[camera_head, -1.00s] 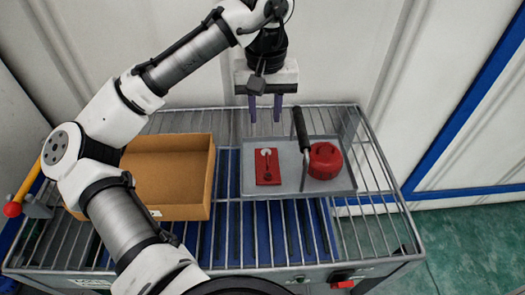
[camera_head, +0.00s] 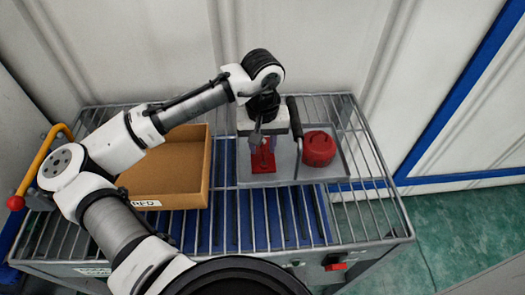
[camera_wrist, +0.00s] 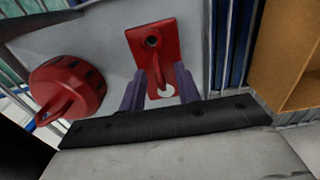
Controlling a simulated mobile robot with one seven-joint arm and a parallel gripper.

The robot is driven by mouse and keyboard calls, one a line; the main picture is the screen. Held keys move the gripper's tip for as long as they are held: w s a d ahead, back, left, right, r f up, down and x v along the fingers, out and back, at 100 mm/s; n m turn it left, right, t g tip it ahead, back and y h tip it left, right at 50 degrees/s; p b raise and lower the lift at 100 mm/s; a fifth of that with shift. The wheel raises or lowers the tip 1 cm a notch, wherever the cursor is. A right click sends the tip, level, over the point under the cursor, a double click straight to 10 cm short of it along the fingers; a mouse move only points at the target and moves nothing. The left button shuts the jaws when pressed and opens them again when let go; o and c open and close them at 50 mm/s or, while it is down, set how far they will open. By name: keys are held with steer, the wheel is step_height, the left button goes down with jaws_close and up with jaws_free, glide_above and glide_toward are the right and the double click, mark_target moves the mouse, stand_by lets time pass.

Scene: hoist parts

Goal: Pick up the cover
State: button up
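A flat red plate (camera_head: 263,166) with a raised red arm and a pale round end lies in the grey tray; the wrist view shows the plate (camera_wrist: 138,42) with a dark hole. A round red ribbed part (camera_head: 319,149) with a loop lies to its right, seen also in the wrist view (camera_wrist: 66,90). No mark shows which red part is the cover. My gripper (camera_head: 263,145) is low over the plate. In the wrist view my gripper (camera_wrist: 160,86) is open, its purple fingers either side of the pale end; contact cannot be told.
The grey tray (camera_head: 284,180) stands on a wire-rack table (camera_head: 372,220). A dark-handled tool (camera_head: 295,118) lies between the two red parts. An open cardboard box (camera_head: 180,196) with a label stands left of the tray. A wall is close behind.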

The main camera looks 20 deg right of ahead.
steer(key=shift+f, duration=0.25)
jaws_close()
steer(key=shift+r, duration=0.15)
